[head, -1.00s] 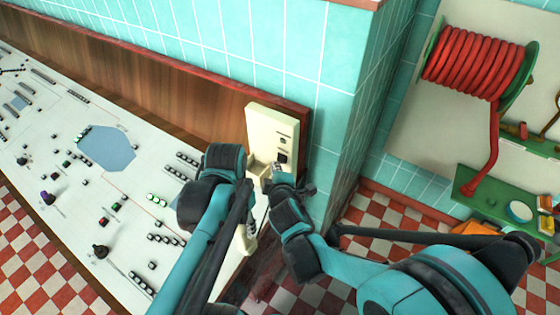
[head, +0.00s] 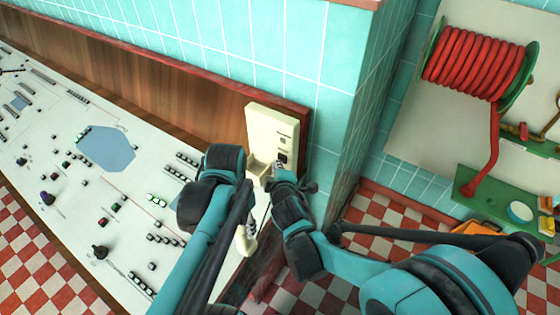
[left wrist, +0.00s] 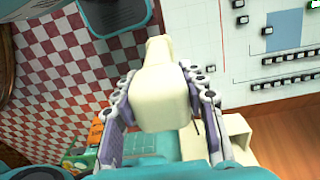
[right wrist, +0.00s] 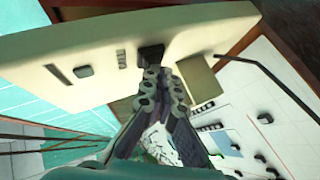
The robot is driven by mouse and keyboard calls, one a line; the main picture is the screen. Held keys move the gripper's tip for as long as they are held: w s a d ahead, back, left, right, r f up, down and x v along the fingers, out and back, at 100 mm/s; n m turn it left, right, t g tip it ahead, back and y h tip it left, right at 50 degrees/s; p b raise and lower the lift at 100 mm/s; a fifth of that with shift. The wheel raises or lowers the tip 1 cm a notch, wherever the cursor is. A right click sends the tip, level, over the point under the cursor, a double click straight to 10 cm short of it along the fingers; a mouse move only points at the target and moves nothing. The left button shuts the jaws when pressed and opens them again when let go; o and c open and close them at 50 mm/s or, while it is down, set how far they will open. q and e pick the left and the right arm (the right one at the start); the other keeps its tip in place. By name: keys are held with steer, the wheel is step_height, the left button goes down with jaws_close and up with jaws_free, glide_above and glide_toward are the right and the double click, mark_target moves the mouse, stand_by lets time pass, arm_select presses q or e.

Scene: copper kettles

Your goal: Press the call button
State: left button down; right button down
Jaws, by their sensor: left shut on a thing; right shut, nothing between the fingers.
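A cream wall box (head: 272,124) hangs on the wood panel at the wall corner; it also fills the top of the right wrist view (right wrist: 200,32). A dark square button (right wrist: 151,54) sits on its face, with a smaller dark piece (right wrist: 83,71) and slots beside it. My right gripper (right wrist: 162,78) is shut and empty, its tips at the button's lower edge; whether they touch it I cannot tell. My left gripper (left wrist: 158,76) is shut on a cream handset (left wrist: 160,100), whose end shows low in the head view (head: 245,242), away from the box.
A white control desk (head: 60,150) with small knobs and buttons spreads at the left. A cream cradle (head: 259,168) juts from the box. A red hose reel (head: 475,62) and a green shelf (head: 480,200) are at the right, over a checkered floor.

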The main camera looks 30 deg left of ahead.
stand_by(0.4)
arm_select(q)
steer(key=shift+f, duration=0.15)
arm_select(e)
steer(key=shift+s, duration=0.75)
steer(key=shift+s, duration=0.1)
arm_select(q)
steer(key=shift+f, duration=0.1)
steer(key=shift+f+b, duration=0.2)
steer(key=shift+b, duration=0.25)
arm_select(e)
steer(key=s, duration=0.4)
steer(key=shift+s+a, duration=0.25)
steer(key=shift+s, duration=0.15)
arm_select(q)
steer(key=shift+w, duration=0.1)
arm_select(e)
steer(key=shift+a, duration=0.1)
arm_select(q)
steer(key=shift+d, duration=0.1)
arm_select(e)
steer(key=shift+s, duration=0.1)
